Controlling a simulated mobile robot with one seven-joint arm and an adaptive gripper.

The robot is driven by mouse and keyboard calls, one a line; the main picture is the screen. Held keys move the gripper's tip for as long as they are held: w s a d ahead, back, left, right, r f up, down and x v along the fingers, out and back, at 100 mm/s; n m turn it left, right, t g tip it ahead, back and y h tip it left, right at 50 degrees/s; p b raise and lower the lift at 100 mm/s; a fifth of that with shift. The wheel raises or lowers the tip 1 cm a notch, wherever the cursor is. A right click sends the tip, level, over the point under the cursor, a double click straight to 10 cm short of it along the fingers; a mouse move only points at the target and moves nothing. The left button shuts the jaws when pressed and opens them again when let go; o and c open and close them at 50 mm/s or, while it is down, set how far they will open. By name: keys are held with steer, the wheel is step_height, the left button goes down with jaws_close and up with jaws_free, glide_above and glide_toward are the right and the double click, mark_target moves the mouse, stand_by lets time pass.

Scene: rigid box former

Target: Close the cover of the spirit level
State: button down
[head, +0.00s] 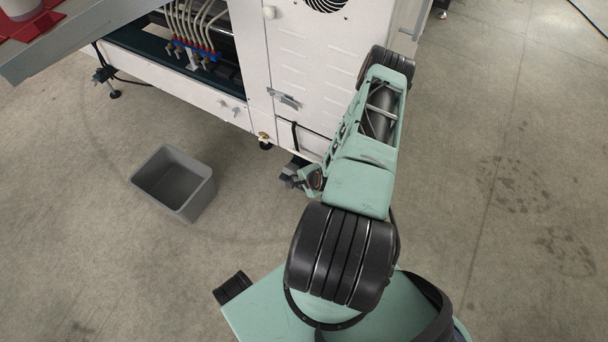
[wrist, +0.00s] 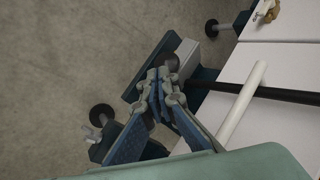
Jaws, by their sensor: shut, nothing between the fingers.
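I cannot make out the spirit level or its cover in either view. My gripper (wrist: 158,80) shows in the wrist view with its fingertips together and nothing visible between them. It is low beside the white machine (head: 300,70), over or near the machine's dark base frame (wrist: 168,46). I cannot tell whether it touches the frame. In the head view my arm reaches towards the machine's lower front corner and hides part of its side.
A grey open bin (head: 175,183) stands on the floor left of my arm. The machine's levelling feet (wrist: 102,115) and a pale rod (wrist: 243,100) are close to my gripper. A red part (head: 30,25) shows at upper left. The floor at right is clear.

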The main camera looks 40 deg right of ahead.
steer(key=shift+s+a+f+b, duration=0.1)
steer(key=shift+a+f+b, duration=0.2)
steer(key=shift+f+b, duration=0.3)
steer(key=shift+s+a+f+b, duration=0.1)
steer(key=shift+a+f+b, duration=0.25)
steer(key=shift+f, duration=0.5)
steer(key=shift+s+a+f+b, duration=0.1)
steer(key=shift+a+f+b, duration=0.1)
steer(key=shift+f+b, duration=0.45)
steer(key=shift+w+d+r, duration=0.25)
steer(key=shift+d, duration=0.4)
steer(key=shift+r, duration=0.1)
